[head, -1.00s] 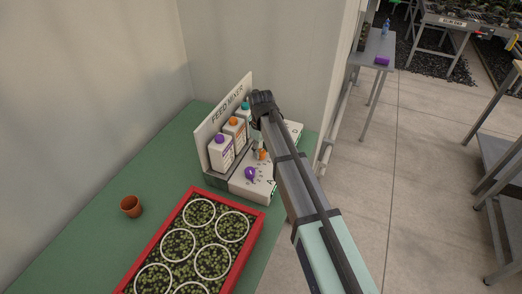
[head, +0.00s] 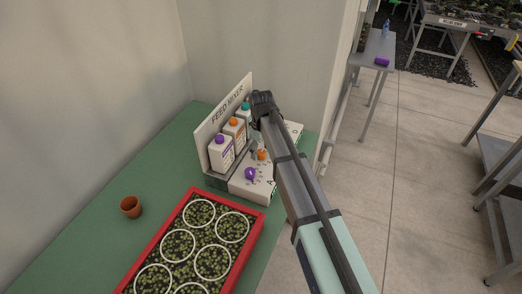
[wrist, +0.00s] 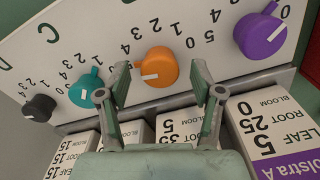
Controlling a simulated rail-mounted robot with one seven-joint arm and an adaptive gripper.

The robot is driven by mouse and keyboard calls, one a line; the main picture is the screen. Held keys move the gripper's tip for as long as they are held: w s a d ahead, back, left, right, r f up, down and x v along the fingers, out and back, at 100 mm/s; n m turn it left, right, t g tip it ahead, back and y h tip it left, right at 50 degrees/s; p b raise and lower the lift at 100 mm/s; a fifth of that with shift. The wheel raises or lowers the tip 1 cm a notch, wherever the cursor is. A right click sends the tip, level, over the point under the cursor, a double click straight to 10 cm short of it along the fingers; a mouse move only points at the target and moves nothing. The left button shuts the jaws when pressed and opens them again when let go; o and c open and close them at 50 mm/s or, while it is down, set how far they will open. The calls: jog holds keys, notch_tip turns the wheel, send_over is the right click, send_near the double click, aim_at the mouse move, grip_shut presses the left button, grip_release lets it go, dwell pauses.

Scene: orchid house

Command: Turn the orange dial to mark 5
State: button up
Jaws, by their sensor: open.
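The orange dial (wrist: 158,66) sits on the white feed mixer panel (wrist: 205,20), with numbers printed around it. A short white line on its face lies toward the lower left in the wrist view; I cannot tell which mark it indicates. My gripper (wrist: 161,78) is open, with one finger on each side of the orange dial and visible gaps to it. The left finger may cover a number beside the dial. In the head view the orange dial (head: 262,155) shows just left of my arm, which hides part of the panel.
A teal dial (wrist: 86,94) is close to my left finger, and a grey dial (wrist: 39,108) lies further left. A purple dial (wrist: 261,34) is to the right. Labelled bottles (wrist: 262,120) stand near the fingers. A red seedling tray (head: 250,232) and a small pot (head: 131,207) are on the green bench.

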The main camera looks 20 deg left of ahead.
aim_at(262, 152)
notch_tip(262, 152, up, 12)
dwell(0.6)
jog(key=shift+d, duration=0.1)
jog(key=s+d+f+m, duration=0.2)
jog(key=d+f+m, duration=0.2)
jog(key=d+f, duration=0.7)
jog(key=s+d+f+m, duration=0.25)
jog(key=d+f, duration=0.55)
jog(key=d, duration=0.6)
jog(key=s+d+f+m, duration=0.3)
jog(key=s+d+f, duration=0.25)
jog(key=d, duration=0.25)
jog(key=s+d+f+m, duration=0.45)
jog(key=s+d, duration=0.25)
jog(key=d, duration=0.2)
jog(key=s+f+g, duration=0.3)
jog(key=s+f, duration=0.6)
jog(key=s, duration=0.5)
jog(key=s+f+g, duration=0.3)
jog(key=s+f, duration=0.6)
jog(key=s, duration=0.5)
jog(key=shift+s+a+f+n+g, duration=0.15)
jog(key=shift+s+f+n+g, duration=0.15)
jog(key=shift+s+f+g, duration=0.1)
